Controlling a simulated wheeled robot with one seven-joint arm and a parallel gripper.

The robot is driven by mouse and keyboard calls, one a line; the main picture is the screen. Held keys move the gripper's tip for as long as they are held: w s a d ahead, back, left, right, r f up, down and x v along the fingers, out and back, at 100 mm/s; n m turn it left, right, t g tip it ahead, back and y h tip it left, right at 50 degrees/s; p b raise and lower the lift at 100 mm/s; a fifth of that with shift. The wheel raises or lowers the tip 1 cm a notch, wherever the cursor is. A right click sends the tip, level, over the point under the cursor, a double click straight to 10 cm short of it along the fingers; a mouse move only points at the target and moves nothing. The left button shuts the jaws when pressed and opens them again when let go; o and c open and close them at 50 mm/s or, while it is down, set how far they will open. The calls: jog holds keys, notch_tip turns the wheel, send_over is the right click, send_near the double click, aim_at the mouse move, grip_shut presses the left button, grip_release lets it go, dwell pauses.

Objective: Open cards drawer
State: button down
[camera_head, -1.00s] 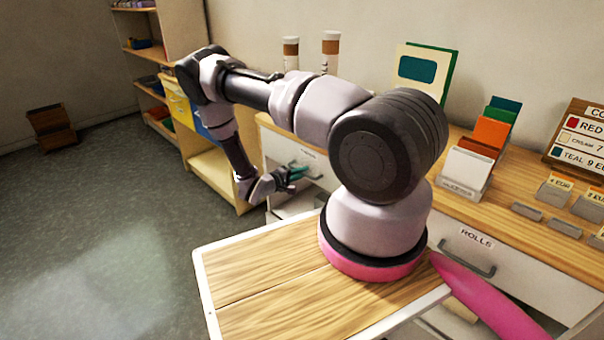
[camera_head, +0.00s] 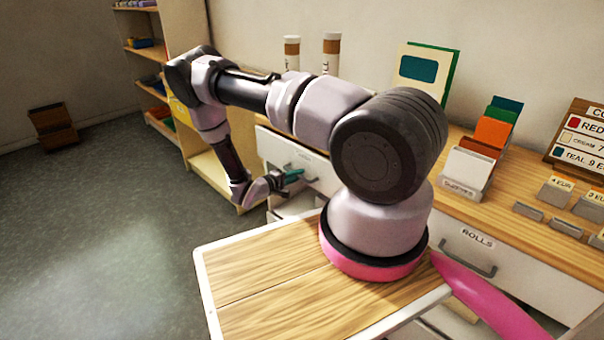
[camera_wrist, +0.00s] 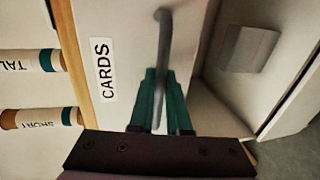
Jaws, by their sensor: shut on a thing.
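The cards drawer (camera_wrist: 118,40) fills the middle of the wrist view, a white front with a "CARDS" label (camera_wrist: 103,68). Its grey bar handle (camera_wrist: 164,45) lies between the teal fingers of my gripper (camera_wrist: 160,92), which is shut on it. In the head view my gripper (camera_head: 292,176) is at this drawer front (camera_head: 318,172), left of my arm's base. The fingers and arm hide part of the front there. I cannot tell whether the drawer stands slightly out.
An open compartment with a grey block (camera_wrist: 248,48) lies beside the drawer front in the wrist view. Two tubes (camera_head: 331,52) stand on the counter. The rolls drawer (camera_head: 505,272) is at the right.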

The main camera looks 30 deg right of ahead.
jog(key=f+v, duration=0.2)
jog(key=v, duration=0.9)
jog(key=a+f+v, duration=0.1)
jog(key=f+v, duration=0.1)
jog(key=v, duration=0.9)
jog(key=shift+f, duration=0.35)
jog(key=shift+s, duration=0.1)
jog(key=c, duration=1.2)
grip_release()
jog(key=shift+o, duration=0.2)
jog(key=v, duration=1)
jog(key=shift+a, duration=0.35)
